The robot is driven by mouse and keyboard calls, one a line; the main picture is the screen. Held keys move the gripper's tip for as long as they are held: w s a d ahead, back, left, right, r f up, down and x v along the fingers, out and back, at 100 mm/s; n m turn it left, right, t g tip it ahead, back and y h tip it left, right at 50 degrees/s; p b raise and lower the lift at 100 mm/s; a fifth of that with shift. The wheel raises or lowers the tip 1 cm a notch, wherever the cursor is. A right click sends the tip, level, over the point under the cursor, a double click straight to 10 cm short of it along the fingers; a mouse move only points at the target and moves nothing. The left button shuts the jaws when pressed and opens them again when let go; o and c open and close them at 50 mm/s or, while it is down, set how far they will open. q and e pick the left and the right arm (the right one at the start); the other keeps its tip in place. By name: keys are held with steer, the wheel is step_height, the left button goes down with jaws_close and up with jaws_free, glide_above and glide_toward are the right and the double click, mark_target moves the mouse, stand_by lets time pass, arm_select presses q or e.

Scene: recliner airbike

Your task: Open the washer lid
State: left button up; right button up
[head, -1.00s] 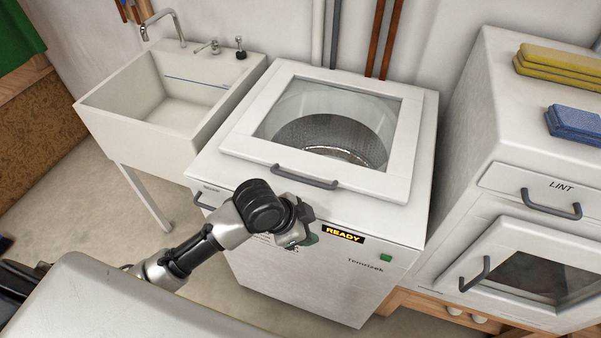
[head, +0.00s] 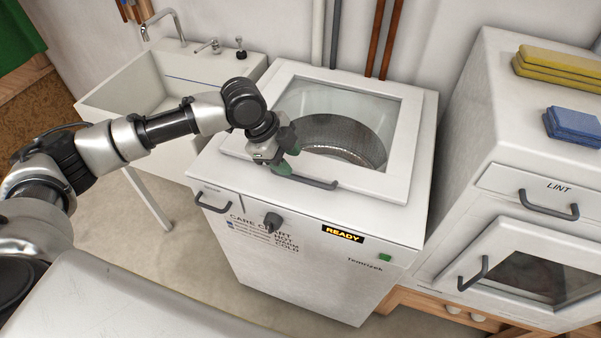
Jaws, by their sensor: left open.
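The white washer (head: 300,270) stands in the middle of the head view. Its lid (head: 404,130), a white frame around a clear window, lies shut on top. A dark grey bar handle (head: 318,184) runs along the lid's front edge. My left gripper (head: 286,165) is open at the left end of this handle, with its green-tipped fingers pointing down toward it. It covers the handle's left end, and I cannot tell whether the fingers touch it. The steel drum shows through the window. My right gripper is not in view.
A white sink (head: 110,98) with a tap stands left of the washer. A dryer (head: 460,120) with a lint drawer stands close on the right, with yellow (head: 560,62) and blue (head: 575,124) cloths on top. The washer's front has a knob (head: 272,221) and a drawer handle (head: 212,203).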

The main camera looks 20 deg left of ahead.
mark_target(303, 179)
arm_select(q)
steer(key=x, duration=0.7)
steer(key=shift+p, duration=0.3)
jaws_close()
